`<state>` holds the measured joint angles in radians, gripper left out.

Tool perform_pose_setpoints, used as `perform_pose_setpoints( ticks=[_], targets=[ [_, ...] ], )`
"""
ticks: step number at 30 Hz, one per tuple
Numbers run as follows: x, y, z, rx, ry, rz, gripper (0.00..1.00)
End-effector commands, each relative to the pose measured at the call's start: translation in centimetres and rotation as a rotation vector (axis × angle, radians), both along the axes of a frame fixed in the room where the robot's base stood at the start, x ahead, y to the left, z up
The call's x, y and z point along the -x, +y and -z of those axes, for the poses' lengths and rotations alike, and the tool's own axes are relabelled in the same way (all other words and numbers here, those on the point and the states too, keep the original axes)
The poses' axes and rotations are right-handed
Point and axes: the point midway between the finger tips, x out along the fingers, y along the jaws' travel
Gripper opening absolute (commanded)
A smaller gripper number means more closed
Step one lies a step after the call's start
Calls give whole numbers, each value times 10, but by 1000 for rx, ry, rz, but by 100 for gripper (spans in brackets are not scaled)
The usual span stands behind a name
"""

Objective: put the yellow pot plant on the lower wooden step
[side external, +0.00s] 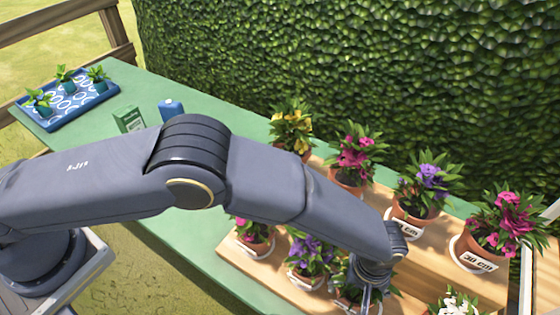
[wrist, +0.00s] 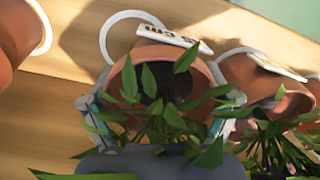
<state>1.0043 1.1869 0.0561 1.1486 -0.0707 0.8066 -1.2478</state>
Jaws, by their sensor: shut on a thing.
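A yellow-flowered pot plant (side external: 291,128) stands at the left end of the upper wooden step, in a terracotta pot. My gripper (side external: 370,296) is far from it, down at the lower wooden step (side external: 240,268). In the wrist view my gripper (wrist: 160,112) has a finger on each side of a terracotta pot (wrist: 207,84) with green leaves, and is shut on it. The leaves of this held plant (side external: 342,292) show beside my gripper in the side view. Its flower colour is hidden, and I cannot tell whether it touches the step.
Pink (side external: 357,155), purple (side external: 427,185) and magenta (side external: 505,225) plants stand on the upper step. Pink (side external: 254,234), purple (side external: 310,254) and white (side external: 458,303) plants are lower down. Another pot (wrist: 275,92) crowds the held one. A blue seedling tray (side external: 70,104) is far left; a hedge stands behind.

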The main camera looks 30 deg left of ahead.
Motion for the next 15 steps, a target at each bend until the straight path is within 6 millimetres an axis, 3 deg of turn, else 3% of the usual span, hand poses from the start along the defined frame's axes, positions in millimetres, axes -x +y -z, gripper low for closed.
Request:
perform_pose_setpoints(
  ticks=[2,3,7,15],
  targets=[
    [0,0,2,1,0,0,32],
    [0,0,3,-1,0,0,88],
    [0,0,3,-1,0,0,100],
    [0,0,3,0,0,0,100]
  ],
)
